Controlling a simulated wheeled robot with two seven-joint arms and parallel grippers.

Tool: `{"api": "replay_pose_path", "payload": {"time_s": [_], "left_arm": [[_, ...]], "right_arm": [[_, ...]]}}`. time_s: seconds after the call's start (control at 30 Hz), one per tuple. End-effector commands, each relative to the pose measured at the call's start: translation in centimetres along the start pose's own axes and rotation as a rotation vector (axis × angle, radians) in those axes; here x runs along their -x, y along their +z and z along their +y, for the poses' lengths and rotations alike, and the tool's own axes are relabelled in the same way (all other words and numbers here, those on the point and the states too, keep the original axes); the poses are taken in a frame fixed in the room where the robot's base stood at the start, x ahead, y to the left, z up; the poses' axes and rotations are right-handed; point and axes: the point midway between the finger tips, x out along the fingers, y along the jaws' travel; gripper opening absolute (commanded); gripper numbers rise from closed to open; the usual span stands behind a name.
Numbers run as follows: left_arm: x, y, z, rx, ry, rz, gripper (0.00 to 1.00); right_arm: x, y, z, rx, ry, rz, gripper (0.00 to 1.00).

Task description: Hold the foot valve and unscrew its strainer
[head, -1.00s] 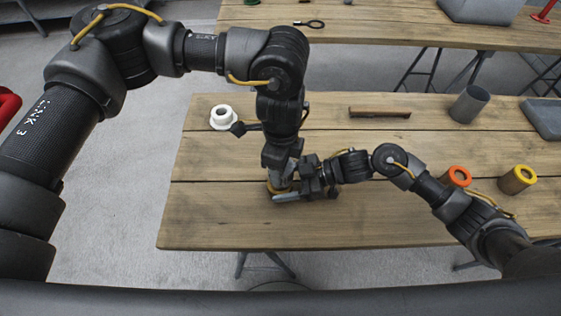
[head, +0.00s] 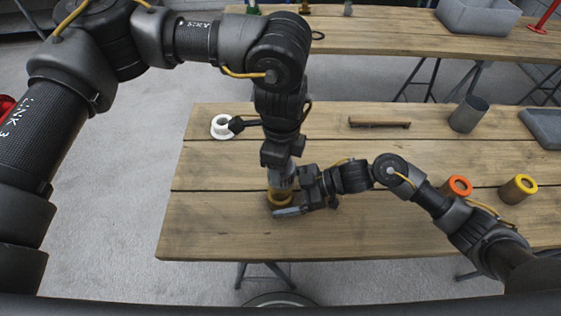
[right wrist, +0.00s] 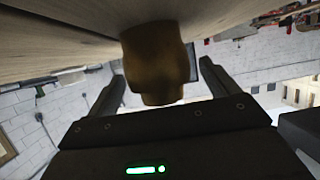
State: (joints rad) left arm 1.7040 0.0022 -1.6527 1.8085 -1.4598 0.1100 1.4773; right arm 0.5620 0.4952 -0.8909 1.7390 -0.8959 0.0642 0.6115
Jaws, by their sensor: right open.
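The brass foot valve (head: 280,197) stands on the near left part of the table, partly hidden by my grippers. In the right wrist view its brass body (right wrist: 156,62) lies between my two right fingers, with a gap visible at the sides. My right gripper (head: 290,196) is open, low over the table, and comes in from the right. My left gripper (head: 283,174) points straight down above the valve. A grey piece shows there. I cannot tell whether it is the strainer or my left fingers, or whether those jaws are shut.
A white flanged piece (head: 222,127) sits at back left. A wooden-looking bar (head: 379,122) and a grey cylinder (head: 468,114) are behind. Orange-topped (head: 457,187) and yellow-topped (head: 518,188) cylinders stand right. A grey tray (head: 543,127) is at the far right.

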Motion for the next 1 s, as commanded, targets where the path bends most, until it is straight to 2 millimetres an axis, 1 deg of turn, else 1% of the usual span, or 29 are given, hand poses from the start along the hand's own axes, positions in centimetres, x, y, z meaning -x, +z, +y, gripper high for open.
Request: {"api": "replay_pose_path", "payload": {"time_s": [0.17,0.27,0.5,0.7,0.83,1.0], "left_arm": [[-0.2,0.0,0.0,0.0,0.0,0.0,0.28],[-0.5,0.0,0.0,0.0,0.0,0.0,0.28],[-1.6,0.0,0.0,0.0,0.0,0.0,0.28],[-2.2,0.0,0.0,0.0,0.0,0.0,0.28],[-2.4,0.0,0.0,0.0,0.0,0.0,0.28],[-2.5,0.0,0.0,0.0,0.0,0.0,0.28]], "right_arm": [[0.5,0.1,0.0,0.0,0.001,-0.001,0.87],[1.8,0.3,0.0,0.0,0.001,-0.003,0.87],[6.8,0.3,0.1,0.001,0.003,-0.004,0.87],[10.3,0.2,0.0,0.001,0.002,-0.003,0.87],[11.5,0.1,0.0,0.001,0.001,-0.001,0.87],[12.1,0.0,0.0,0.0,0.0,0.0,0.87]]}}
